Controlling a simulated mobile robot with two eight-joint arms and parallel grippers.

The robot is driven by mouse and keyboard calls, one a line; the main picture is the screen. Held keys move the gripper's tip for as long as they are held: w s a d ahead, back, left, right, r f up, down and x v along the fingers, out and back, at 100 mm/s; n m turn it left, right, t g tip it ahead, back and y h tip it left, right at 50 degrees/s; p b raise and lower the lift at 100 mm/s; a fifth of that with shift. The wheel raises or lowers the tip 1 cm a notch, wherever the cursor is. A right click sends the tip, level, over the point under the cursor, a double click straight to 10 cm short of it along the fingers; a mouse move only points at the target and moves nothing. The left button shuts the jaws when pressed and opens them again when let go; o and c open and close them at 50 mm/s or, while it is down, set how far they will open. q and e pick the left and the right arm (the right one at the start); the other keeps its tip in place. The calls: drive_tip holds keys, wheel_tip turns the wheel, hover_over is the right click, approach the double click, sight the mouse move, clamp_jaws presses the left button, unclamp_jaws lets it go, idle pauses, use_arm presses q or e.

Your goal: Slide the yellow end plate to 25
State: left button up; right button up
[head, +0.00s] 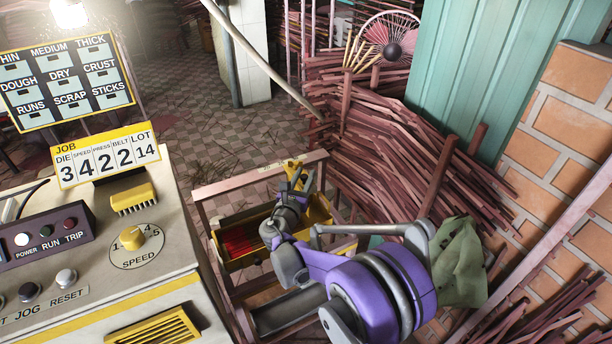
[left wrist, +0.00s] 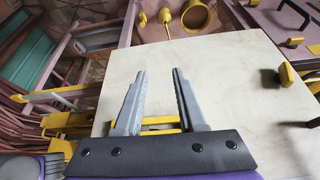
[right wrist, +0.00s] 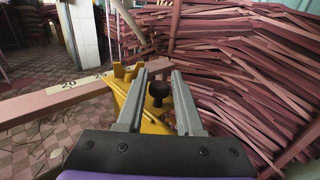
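The yellow end plate (right wrist: 130,88) sits on a wooden rail with printed numbers (right wrist: 40,103) in the right wrist view. A 20 is readable on the rail; a second number beside the plate is partly hidden. A black knob (right wrist: 157,91) stands on the plate. My right gripper (right wrist: 159,72) is open, its fingers either side of the knob with gaps showing. In the head view the yellow plate (head: 294,167) is at the rail's right end, by my right gripper (head: 297,190). My left gripper (left wrist: 159,71) is open and empty over a pale machine surface (left wrist: 225,80).
A yellow tray (head: 236,267) with red sticks lies inside the wooden frame below the rail. The control machine (head: 170,240) stands at left. Piled wooden sticks (head: 390,140) and a brick wall (head: 560,140) crowd the right.

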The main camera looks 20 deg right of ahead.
drive_tip(key=shift+o, duration=1.3)
drive_tip(key=v, duration=1)
drive_tip(key=shift+s+a, duration=0.25)
